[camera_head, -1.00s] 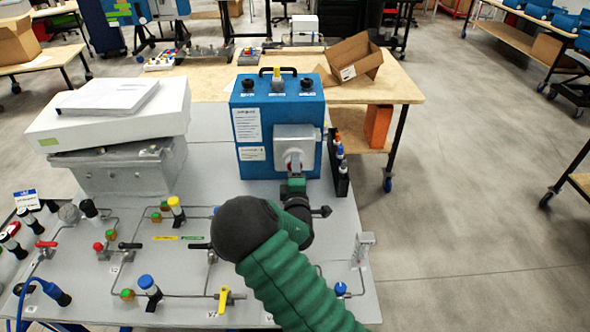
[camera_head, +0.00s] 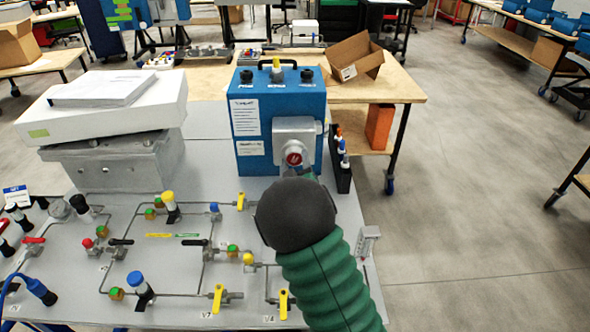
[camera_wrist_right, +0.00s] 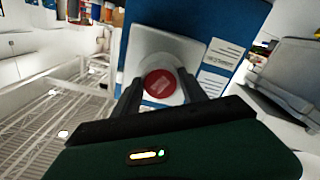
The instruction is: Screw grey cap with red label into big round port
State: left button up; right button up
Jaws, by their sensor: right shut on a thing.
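The grey cap with the red label (camera_head: 294,158) sits at the front of the square grey housing (camera_head: 297,128) on the blue analyser box (camera_head: 276,100). Its round red face (camera_wrist_right: 160,84) points toward the right wrist camera. My right gripper (camera_wrist_right: 165,90) is shut on the cap, with one dark finger on each side of it. In the head view my dark wrist and green arm hide most of this gripper. The big round port is hidden behind the cap, so I cannot tell how deep the cap sits. My left gripper is out of view.
A panel of pipes and coloured valves (camera_head: 170,240) covers the grey tabletop in front. A black rack of small bottles (camera_head: 341,165) stands right of the box. A grey case with white slabs (camera_head: 110,120) stands to the left. Open floor lies to the right.

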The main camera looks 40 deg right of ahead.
jog(key=m+b, duration=0.2)
jog(key=m, duration=0.1)
jog(key=m+b, duration=0.2)
jog(key=shift+f+m, duration=0.2)
jog(key=shift+m, duration=0.2)
jog(key=m+b, duration=0.5)
jog(key=shift+m, duration=0.3)
jog(key=shift+r, duration=0.1)
jog(key=shift+w+r+m, duration=0.1)
jog(key=shift+m, duration=0.2)
jog(key=o, duration=1.4)
